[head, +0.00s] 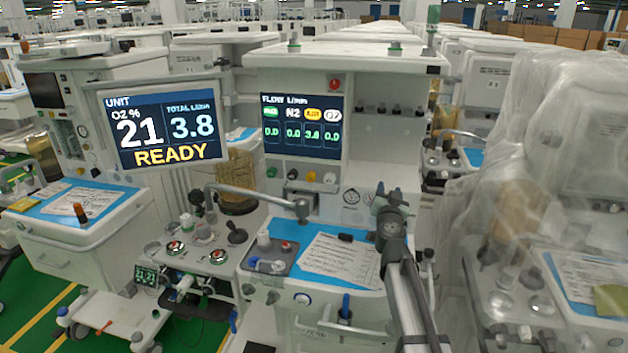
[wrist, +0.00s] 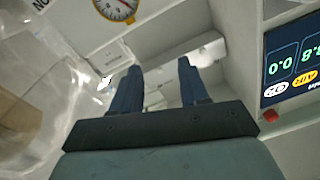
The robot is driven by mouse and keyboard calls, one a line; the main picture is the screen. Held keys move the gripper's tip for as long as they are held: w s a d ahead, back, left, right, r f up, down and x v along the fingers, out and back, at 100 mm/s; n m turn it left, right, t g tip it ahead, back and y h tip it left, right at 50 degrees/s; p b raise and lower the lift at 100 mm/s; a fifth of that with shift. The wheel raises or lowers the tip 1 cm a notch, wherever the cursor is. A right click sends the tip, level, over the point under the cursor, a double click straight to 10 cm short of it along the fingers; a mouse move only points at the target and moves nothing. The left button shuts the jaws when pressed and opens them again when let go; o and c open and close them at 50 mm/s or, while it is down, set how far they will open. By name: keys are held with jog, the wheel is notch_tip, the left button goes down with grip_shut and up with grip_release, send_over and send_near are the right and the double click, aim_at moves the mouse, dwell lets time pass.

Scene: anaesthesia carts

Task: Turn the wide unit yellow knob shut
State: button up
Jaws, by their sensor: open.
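The wide unit (head: 385,95) stands in the middle of the head view, with a flow screen (head: 301,127). The screen reads 3.8 under the yellow AIR label and 0.0 under the others. The yellow knob (head: 311,177) sits below the screen in a row with green, black and white knobs. My gripper (head: 393,190) is right of the knob row, in front of the unit's panel and apart from the knobs. In the wrist view my gripper (wrist: 160,80) is open, with nothing between the fingers. The yellow knob is not visible there.
A tilted screen (head: 163,123) reading READY hangs left of the knobs. A curved grey arm (head: 250,193) reaches below the knob row. Papers (head: 337,260) lie on the blue worktop. A plastic-draped cart (head: 540,180) stands at right. A dial gauge (wrist: 118,8) shows in the wrist view.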

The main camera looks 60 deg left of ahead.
jog(key=s+a+m+g+y, duration=0.1)
jog(key=s+a+g+y, duration=0.3)
jog(key=s+g, duration=0.25)
jog(key=m+g, duration=0.5)
jog(key=g, duration=0.1)
send_near(314, 180)
jog(key=a, duration=1)
jog(key=shift+a, duration=0.1)
jog(key=shift+c, duration=0.3)
jog(key=c, duration=0.7)
jog(key=shift+m+y, duration=0.3)
jog(key=shift+m+y, duration=0.4)
